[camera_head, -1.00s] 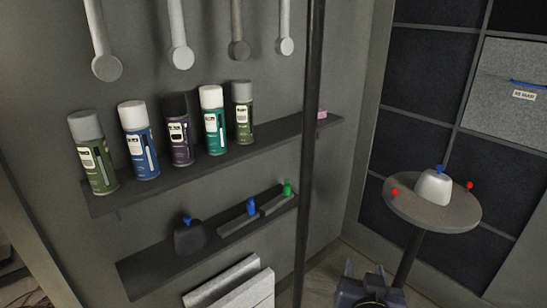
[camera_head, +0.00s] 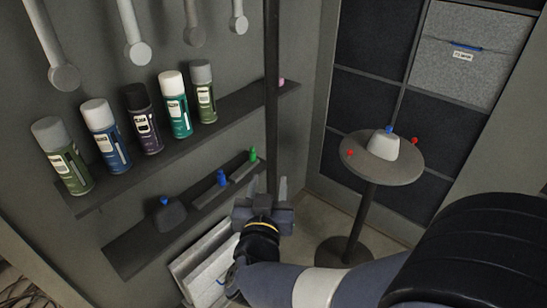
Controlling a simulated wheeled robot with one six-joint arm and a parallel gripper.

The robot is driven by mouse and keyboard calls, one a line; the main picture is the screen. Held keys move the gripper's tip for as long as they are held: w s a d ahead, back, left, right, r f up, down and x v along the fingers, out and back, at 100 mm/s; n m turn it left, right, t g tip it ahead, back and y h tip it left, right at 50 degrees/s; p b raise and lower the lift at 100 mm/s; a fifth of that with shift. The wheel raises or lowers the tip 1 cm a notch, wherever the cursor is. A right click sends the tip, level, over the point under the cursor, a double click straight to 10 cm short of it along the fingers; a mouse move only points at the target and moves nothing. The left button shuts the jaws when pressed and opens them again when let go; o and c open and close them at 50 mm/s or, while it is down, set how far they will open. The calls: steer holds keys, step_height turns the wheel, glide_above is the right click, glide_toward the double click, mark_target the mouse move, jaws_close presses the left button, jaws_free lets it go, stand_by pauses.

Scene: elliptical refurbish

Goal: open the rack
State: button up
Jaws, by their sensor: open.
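The dark rack of square compartments (camera_head: 358,103) stands at the right. A light grey front (camera_head: 470,78) with a blue handle (camera_head: 466,46) and a small label fills its upper compartment and looks closed. A pale box-like unit (camera_head: 212,262) with a blue piece on it sits low at the left wall, partly hidden by my arm. I cannot tell which one the task calls the rack. My gripper (camera_head: 264,190) is open and empty, with its fingers pointing up, near the dark pole and right of the lower shelf. It is apart from both grey fronts.
Several spray cans (camera_head: 149,118) stand on the upper wall shelf (camera_head: 240,108). Small blue- and green-topped items lie on the lower shelf (camera_head: 135,251). A dark vertical pole (camera_head: 272,80) rises beside my gripper. A round table (camera_head: 400,172) with a white object stands at the right.

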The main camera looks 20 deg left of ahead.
mark_target(271, 169)
steer(key=p+x, duration=0.1)
steer(key=x, duration=0.6)
steer(key=shift+c, duration=0.5)
jaws_close()
